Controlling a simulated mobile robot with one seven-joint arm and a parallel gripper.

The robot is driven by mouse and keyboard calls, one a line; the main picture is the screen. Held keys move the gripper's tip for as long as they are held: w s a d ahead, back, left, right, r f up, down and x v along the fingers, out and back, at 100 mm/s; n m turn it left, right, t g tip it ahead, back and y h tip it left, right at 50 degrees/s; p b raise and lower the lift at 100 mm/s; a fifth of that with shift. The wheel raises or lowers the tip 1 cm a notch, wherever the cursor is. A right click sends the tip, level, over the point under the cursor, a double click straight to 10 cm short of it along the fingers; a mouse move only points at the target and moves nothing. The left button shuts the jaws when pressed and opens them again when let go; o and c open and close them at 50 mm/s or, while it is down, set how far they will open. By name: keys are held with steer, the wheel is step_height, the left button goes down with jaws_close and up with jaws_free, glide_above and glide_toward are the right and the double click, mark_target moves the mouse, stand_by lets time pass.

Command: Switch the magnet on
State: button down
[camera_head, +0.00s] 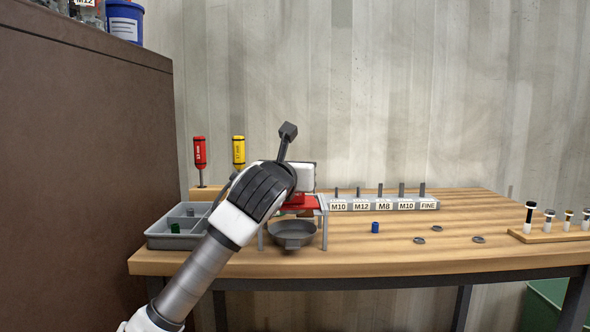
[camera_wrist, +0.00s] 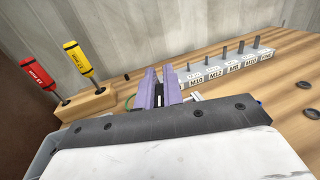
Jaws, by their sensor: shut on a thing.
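A small fixture with a white block (camera_head: 302,177) and a red plate (camera_head: 314,203) stands on thin grey legs on the bench; it appears to be the magnet unit, but my arm hides much of it. A round grey dish (camera_head: 292,236) sits under it. My gripper (camera_wrist: 161,84) shows in the wrist view as two purple fingers, close together around a small dark part between them. That part is mostly hidden, so I cannot tell surely whether it is the magnet's switch. In the head view my wrist covers the fingers.
A grey divided bin (camera_head: 172,241) stands left of my arm. Behind are red (camera_head: 199,152) and yellow (camera_head: 238,151) drivers. A labelled stud rack (camera_head: 372,206), a blue piece (camera_head: 375,227) and dark nuts (camera_head: 437,228) lie right. A brown cabinet (camera_head: 85,150) walls the left.

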stand_by(0.8)
steer(key=c, duration=1.5)
jaws_free()
steer(key=b+v, duration=0.1)
steer(key=v, duration=1.2)
steer(key=shift+s, duration=0.4)
